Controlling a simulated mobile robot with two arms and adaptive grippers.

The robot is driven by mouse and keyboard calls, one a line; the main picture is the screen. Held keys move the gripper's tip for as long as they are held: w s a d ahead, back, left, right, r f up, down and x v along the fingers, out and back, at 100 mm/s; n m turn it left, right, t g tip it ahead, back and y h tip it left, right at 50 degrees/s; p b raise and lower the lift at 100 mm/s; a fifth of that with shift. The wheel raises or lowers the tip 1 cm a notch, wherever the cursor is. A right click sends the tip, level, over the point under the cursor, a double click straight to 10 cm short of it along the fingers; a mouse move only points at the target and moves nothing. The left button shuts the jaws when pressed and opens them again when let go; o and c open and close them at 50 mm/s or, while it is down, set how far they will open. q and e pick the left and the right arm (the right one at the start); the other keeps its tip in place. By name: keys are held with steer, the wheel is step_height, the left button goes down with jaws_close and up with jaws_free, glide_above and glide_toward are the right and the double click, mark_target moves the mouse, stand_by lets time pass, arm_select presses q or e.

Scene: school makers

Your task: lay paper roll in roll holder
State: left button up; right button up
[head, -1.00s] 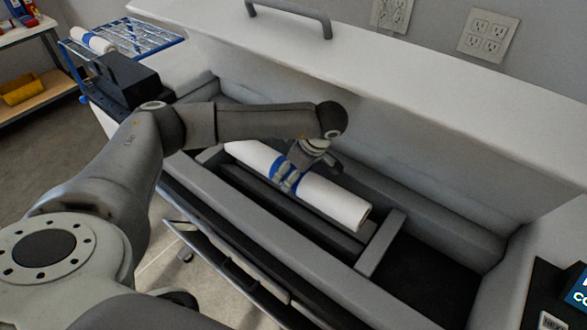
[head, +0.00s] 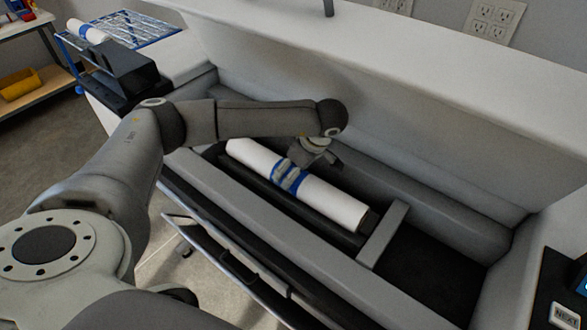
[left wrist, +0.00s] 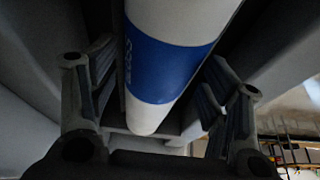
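The paper roll (head: 326,202) is white with a blue band. In the head view it lies lengthwise in the long grey roll holder (head: 384,235), low between its walls. A dark end piece shows just past its right end. My left gripper (head: 288,176) is over the blue band, its fingers reaching down on both sides. In the left wrist view the roll (left wrist: 168,70) passes between the fingers of the gripper (left wrist: 158,100), with gaps visible on both sides, so it looks open around the roll. The roll's underside is hidden. My right gripper is not in view.
A second white roll with a blue band (head: 88,32) lies on a blue rack (head: 135,28) at the upper left. A black box (head: 122,78) stands left of the holder. A high ledge (head: 400,75) runs behind. The dark bay (head: 420,262) right of the crossbar is empty.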

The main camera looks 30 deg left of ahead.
arm_select(q)
steer(key=o, duration=0.3)
steer(key=shift+s, duration=0.1)
steer(key=shift+f, duration=0.15)
steer(key=v, duration=1.2)
